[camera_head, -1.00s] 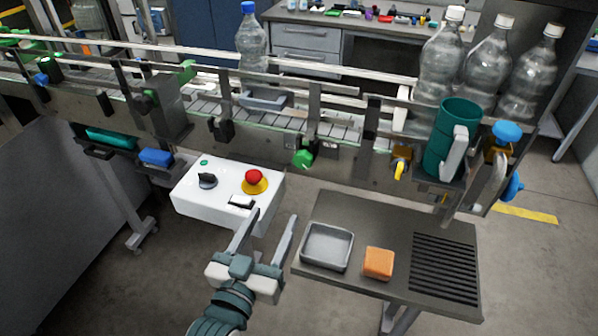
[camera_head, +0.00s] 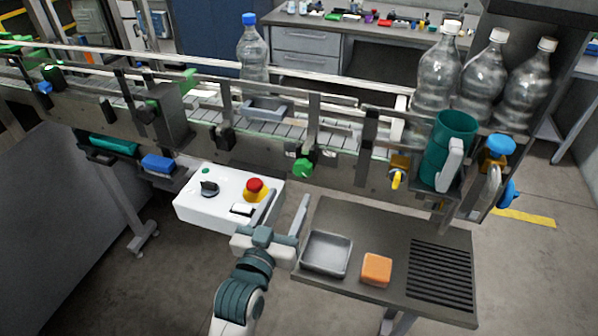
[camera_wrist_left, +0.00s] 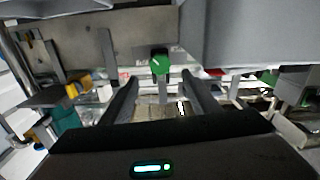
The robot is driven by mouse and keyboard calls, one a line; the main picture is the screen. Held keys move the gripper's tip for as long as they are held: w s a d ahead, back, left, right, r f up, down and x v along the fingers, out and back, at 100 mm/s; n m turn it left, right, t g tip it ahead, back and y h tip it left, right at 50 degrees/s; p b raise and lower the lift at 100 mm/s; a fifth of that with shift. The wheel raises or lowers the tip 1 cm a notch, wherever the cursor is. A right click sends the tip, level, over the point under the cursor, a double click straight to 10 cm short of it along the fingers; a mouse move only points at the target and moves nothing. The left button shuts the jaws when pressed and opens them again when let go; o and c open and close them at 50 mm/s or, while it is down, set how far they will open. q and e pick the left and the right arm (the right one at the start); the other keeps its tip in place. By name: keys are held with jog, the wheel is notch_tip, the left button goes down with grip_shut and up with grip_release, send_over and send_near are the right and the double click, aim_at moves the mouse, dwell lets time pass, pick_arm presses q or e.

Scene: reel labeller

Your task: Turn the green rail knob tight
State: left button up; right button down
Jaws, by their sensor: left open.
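The green rail knob (camera_head: 303,168) sits on the front of the conveyor, below the side rail and near an upright bracket. It also shows in the left wrist view (camera_wrist_left: 160,62), between and beyond the fingertips, with a pale line across its face. My left gripper (camera_head: 289,195) is open and empty, fingers pointing toward the conveyor. It is below and a little left of the knob in the head view, apart from it. In the left wrist view my gripper (camera_wrist_left: 160,79) has its fingers spread to either side of the knob's line. My right gripper is not in view.
A white control box (camera_head: 218,205) with a red button (camera_head: 255,185) stands just left of my gripper. A side table (camera_head: 385,228) with a grey tray (camera_head: 326,254) and orange block (camera_head: 376,269) is at right.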

aim_at(301, 171)
pick_arm(q)
jog(key=p+x, duration=0.2)
jog(key=x, duration=0.7)
jog(key=shift+c, duration=0.5)
jog(key=c, duration=0.9)
jog(key=shift+p, duration=0.3)
jog(key=shift+c, duration=0.2)
